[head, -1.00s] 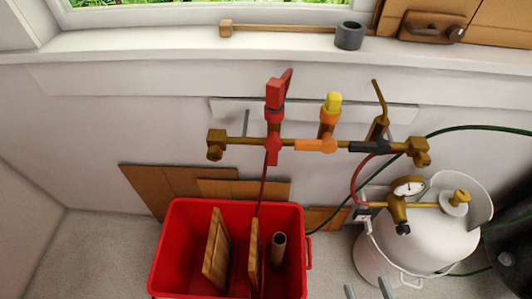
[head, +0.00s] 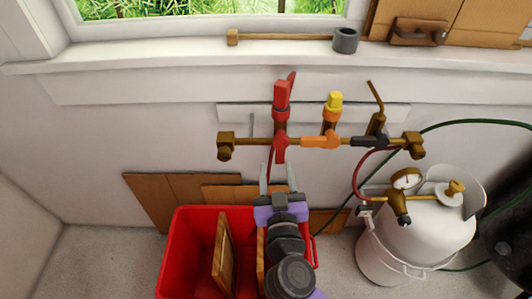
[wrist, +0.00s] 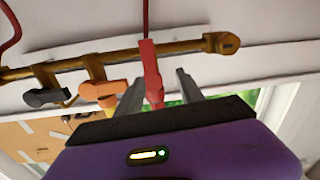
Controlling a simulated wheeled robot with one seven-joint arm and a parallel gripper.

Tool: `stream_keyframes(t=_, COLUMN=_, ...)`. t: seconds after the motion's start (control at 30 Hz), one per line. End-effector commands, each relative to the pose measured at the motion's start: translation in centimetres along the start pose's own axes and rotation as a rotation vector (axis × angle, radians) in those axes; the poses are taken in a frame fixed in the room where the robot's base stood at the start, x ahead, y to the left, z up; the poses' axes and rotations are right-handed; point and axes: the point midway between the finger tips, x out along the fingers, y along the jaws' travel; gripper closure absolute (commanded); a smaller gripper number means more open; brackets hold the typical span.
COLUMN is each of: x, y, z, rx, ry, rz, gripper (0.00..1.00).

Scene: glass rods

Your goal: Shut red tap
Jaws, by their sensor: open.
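The red tap (head: 281,105) stands on the brass pipe (head: 245,141) at the wall, left of an orange tap with a yellow top (head: 331,118) and a black tap (head: 370,140). Its red lever points up, tilted slightly right. My gripper (head: 277,180) is open and empty, below the red tap in the head view. In the wrist view the red tap (wrist: 150,72) shows between the two grey fingers (wrist: 158,95). I cannot tell whether the fingers touch it. A red hose runs from the tap's lower end.
A red crate (head: 185,240) with wooden boards stands below, partly hidden by my arm. A white gas cylinder (head: 410,240) with a gauge stands at the right. A mallet (head: 285,37) lies on the sill. Wall left of the pipe is clear.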

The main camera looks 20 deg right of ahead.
Motion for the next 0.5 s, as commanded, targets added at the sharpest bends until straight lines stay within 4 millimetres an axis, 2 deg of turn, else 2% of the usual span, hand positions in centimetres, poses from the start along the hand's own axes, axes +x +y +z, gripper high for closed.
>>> stream_keyframes(t=0.1, x=-0.1, y=1.4, z=0.4, rx=0.053, ry=-0.002, rz=0.055, gripper=0.55)
stream_keyframes(t=0.27, x=0.3, y=1.7, z=0.4, rx=0.106, ry=-0.004, rz=0.067, gripper=0.55)
stream_keyframes(t=0.5, x=3.6, y=1.9, z=0.2, rx=0.106, ry=-0.004, rz=0.065, gripper=0.55)
